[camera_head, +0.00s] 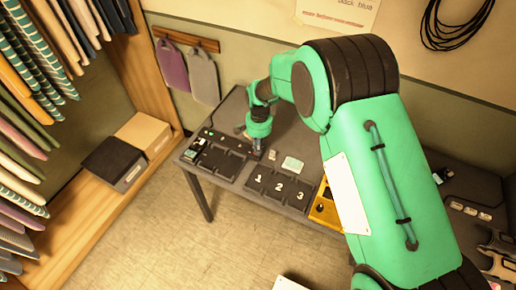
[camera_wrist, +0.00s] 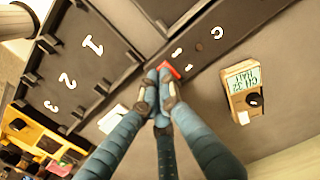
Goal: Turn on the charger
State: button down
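The charger (camera_head: 216,160) appears to be the black dock at the left end of the grey table, with small green lights at its left end. In the wrist view, its dark panel (camera_wrist: 232,28) carries white marks. A small red part (camera_wrist: 172,70), perhaps a switch, sits at the near end of that panel. My gripper (camera_wrist: 162,84) points down, with its fingertips together right at the red part. I cannot tell whether they touch it, and they partly cover it. In the head view, my gripper (camera_head: 256,150) is at the charger's right end.
A black tray (camera_head: 280,190) marked 1, 2, 3 lies right of the charger, then a yellow box (camera_head: 325,208) with a knob. A small device (camera_wrist: 243,90) with a green display reading "WAIT" stands near my fingers. A pale card-like thing (camera_head: 292,164) lies behind the tray.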

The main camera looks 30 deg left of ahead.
notch_tip(320, 180, up, 14)
jog(key=w+p, duration=0.1)
jog(key=p, duration=0.2)
jog(key=shift+a, duration=0.15)
dwell(0.4)
jog(key=s+d+r+t+y, duration=0.1)
jog(key=s+d+r+t, duration=0.2)
jog(key=d+r, duration=2.45)
jog(key=s+d+r+t, duration=0.1)
jog(key=s+d+r, duration=0.1)
jog(key=s+d, duration=0.4)
jog(key=s+d+r, duration=0.2)
jog(key=s+d, duration=0.2)
jog(key=d, duration=0.5)
jog(key=s+d+t, duration=0.1)
jog(key=s+d, duration=0.3)
jog(key=s, duration=0.2)
jog(key=s+d+f+t+h, duration=0.1)
jog(key=s+d, duration=0.4)
jog(key=s, duration=0.2)
jog(key=shift+s, duration=0.2)
